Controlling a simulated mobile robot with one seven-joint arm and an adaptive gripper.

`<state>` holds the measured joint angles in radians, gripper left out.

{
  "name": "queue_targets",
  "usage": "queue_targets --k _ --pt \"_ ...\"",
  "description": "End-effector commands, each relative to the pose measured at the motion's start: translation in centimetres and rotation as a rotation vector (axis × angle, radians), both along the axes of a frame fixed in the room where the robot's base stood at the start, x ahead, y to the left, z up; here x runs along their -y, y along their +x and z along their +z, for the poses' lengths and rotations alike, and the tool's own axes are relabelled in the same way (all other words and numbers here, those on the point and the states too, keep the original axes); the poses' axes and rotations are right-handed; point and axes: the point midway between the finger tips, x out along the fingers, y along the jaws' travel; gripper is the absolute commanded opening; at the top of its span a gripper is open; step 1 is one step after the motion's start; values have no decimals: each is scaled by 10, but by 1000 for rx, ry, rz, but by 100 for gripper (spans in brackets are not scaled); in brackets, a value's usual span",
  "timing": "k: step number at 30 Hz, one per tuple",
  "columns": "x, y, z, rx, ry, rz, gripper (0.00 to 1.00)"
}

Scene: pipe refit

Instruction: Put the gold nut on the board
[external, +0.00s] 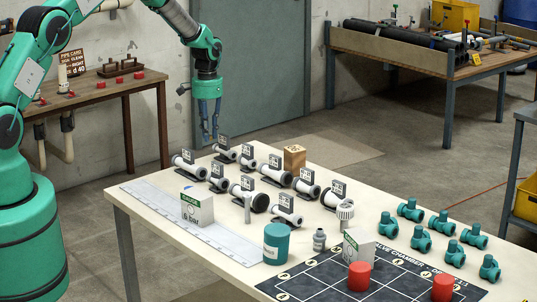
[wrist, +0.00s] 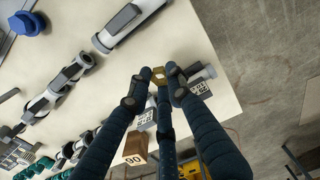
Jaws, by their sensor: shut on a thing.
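My gripper (external: 209,136) is above the far left part of the white table, over the rows of pipe pieces. In the wrist view its dark fingers (wrist: 159,78) are closed around a small gold nut (wrist: 159,75) at their tips. The nut cannot be made out in the external view. The dark board (external: 318,284), with white grid lines and the lettering "VALVE CHAMBER", lies at the table's near right edge, well away from my gripper. Two red cylinders (external: 359,276) stand on it.
White and grey pipe pieces with tags (external: 248,194) stand in rows below my gripper. A wooden block (external: 294,157), a teal cup (external: 276,244), white label boxes (external: 197,206) and several teal valves (external: 421,238) also stand on the table. A long ruler strip (external: 180,215) lies along the left edge.

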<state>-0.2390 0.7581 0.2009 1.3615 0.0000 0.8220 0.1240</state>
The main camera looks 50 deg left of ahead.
Motion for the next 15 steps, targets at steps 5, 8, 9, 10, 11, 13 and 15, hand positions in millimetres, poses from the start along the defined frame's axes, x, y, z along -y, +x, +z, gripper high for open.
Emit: queue_targets --k 5,8,9,10,11,13,15 --pt "0 1 18 4 0 0 0" --pt "0 1 31 3 0 0 0" --pt "0 1 37 3 0 0 0" --pt "0 1 42 3 0 0 0" --pt "0 1 47 4 1 0 0" --pt "10 0 49 0 0 -17 0" --pt "24 0 48 0 0 -43 0"
